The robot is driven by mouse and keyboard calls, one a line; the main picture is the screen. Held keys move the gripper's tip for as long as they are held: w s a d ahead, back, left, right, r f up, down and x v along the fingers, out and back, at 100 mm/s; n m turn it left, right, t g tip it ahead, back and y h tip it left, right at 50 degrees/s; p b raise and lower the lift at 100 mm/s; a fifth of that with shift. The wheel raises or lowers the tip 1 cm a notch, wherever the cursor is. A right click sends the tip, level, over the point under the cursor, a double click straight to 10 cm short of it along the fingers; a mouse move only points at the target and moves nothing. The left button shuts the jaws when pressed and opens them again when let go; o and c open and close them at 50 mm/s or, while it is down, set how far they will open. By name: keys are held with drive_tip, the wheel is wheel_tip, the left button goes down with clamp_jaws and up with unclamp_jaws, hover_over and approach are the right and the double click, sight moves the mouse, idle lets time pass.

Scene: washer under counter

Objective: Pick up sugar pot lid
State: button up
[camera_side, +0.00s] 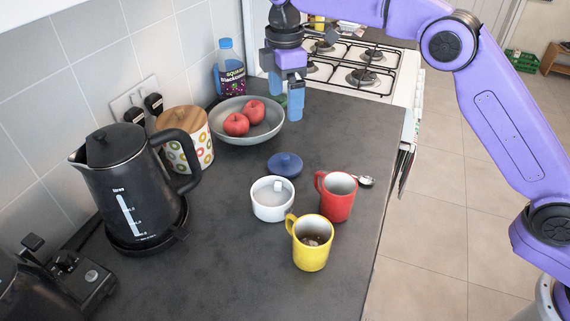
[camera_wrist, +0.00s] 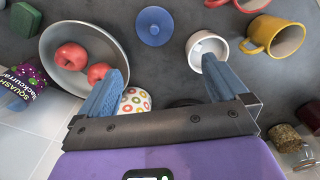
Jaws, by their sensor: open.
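The sugar pot lid (camera_side: 285,164) is a round blue disc with a small knob, lying flat on the dark counter just behind the white sugar pot (camera_side: 272,204). The wrist view shows the lid (camera_wrist: 154,28) at the top centre, with the white pot (camera_wrist: 198,52) to its right. My gripper (camera_side: 287,105) is above the counter at the back, near the fruit bowl and apart from the lid. Its two blue fingers (camera_wrist: 163,76) are spread with nothing between them. The lid lies beyond the fingertips in the wrist view.
A grey bowl (camera_side: 233,132) with two apples, a squash bottle (camera_side: 232,75) and a patterned canister (camera_side: 184,146) stand along the wall. A black kettle (camera_side: 130,185) is at left. A red mug (camera_side: 336,202) and yellow mug (camera_side: 312,250) stand nearby.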

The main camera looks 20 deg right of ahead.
drive_tip(key=w, duration=0.1)
hover_over(285, 156)
wheel_tip(285, 156, down, 12)
drive_tip(key=shift+a+f, duration=0.1)
drive_tip(key=shift+a, duration=0.05)
drive_tip(key=shift+d+f, duration=0.2)
drive_tip(key=shift+f, duration=2.65)
drive_tip(key=c, duration=0.7)
